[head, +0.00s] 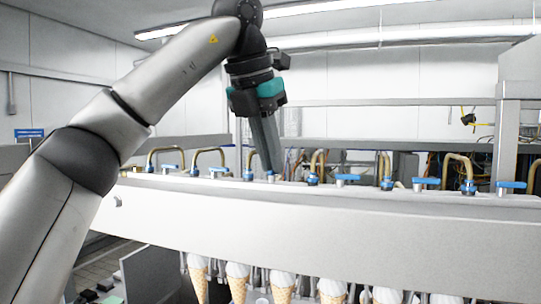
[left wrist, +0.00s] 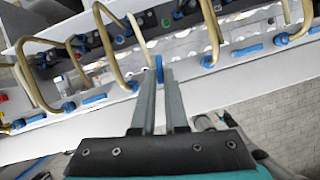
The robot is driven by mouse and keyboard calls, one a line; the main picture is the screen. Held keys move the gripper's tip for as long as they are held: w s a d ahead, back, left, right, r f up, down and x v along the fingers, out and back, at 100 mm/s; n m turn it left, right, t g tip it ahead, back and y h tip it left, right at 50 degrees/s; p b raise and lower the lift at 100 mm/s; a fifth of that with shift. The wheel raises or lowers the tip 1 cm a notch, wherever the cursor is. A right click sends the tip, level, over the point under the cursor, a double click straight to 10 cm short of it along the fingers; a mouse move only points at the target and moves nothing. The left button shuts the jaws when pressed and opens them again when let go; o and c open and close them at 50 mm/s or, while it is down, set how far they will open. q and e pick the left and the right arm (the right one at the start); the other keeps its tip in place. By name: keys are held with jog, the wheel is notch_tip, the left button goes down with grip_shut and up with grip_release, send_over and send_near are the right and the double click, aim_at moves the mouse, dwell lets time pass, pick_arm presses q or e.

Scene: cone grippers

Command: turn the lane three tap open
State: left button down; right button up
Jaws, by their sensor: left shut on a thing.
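My left gripper (head: 270,170) reaches down onto the steel rail from above, its fingers shut on a small blue tap lever (head: 270,178). This is the third lever from the left that I can make out; no lane label is readable. In the left wrist view, the gripper (left wrist: 160,78) has its two fingertips close on both sides of the blue lever (left wrist: 159,64). This lever points across the rail, while the neighbouring levers, such as the left one (left wrist: 95,99) and the right one (left wrist: 247,50), lie along it. The fingers hide part of the tap. My right gripper is not in view.
The white rail (head: 330,222) runs across the view. Bent brass pipes (head: 208,153) with blue fittings stand between the levers, close to the gripper on both sides. Ice cream cones (head: 282,287) stand in a row below. The space above the rail is mostly open.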

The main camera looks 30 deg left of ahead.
pick_arm(q)
jog(key=m+h, duration=0.1)
jog(key=m, duration=0.3)
jog(key=shift+a+m+h, duration=0.1)
jog(key=shift+m+h, duration=0.2)
jog(key=shift+h, duration=0.1)
jog(key=m+g+h, duration=0.1)
jog(key=m, duration=0.2)
jog(key=shift+a+m, duration=0.1)
jog(key=shift+m, duration=0.2)
jog(key=m+g+h, duration=0.1)
jog(key=m, duration=0.2)
jog(key=shift+w+r, duration=0.1)
jog(key=shift+w+m+g, duration=0.1)
jog(key=shift+m+g, duration=0.5)
jog(key=shift+m, duration=1.3)
jog(key=shift+h, duration=0.3)
jog(key=c, duration=0.9)
grip_release()
jog(key=shift+c, duration=0.2)
